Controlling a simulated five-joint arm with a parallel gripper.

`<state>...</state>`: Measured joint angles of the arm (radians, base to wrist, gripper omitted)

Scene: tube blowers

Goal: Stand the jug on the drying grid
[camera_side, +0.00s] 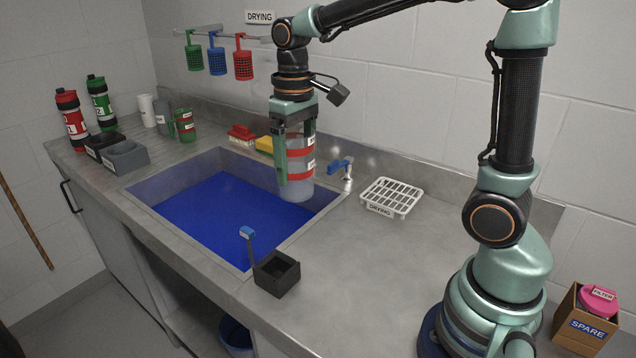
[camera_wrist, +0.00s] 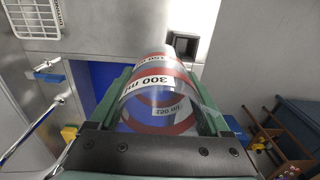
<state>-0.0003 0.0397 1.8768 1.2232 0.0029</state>
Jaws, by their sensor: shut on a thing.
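My gripper (camera_side: 294,150) is shut around a clear jug (camera_side: 300,184) with red bands and white labels. It holds the jug upright above the right part of the blue-bottomed sink. In the wrist view the jug (camera_wrist: 162,95) sits between my green jaws, and a label on it reads 300 ml. The drying grid (camera_side: 391,198) is a white slatted rack with a DRYING label. It stands on the counter to the right of the sink, and nothing rests on it. A corner of the grid (camera_wrist: 35,18) shows at the top left of the wrist view.
A tap with a blue handle (camera_side: 341,165) stands between the sink (camera_side: 215,205) and the grid. A black box (camera_side: 277,274) with a blue-tipped post sits at the sink's front edge. Bottles and a green jug (camera_side: 186,126) stand at the back left. The counter around the grid is clear.

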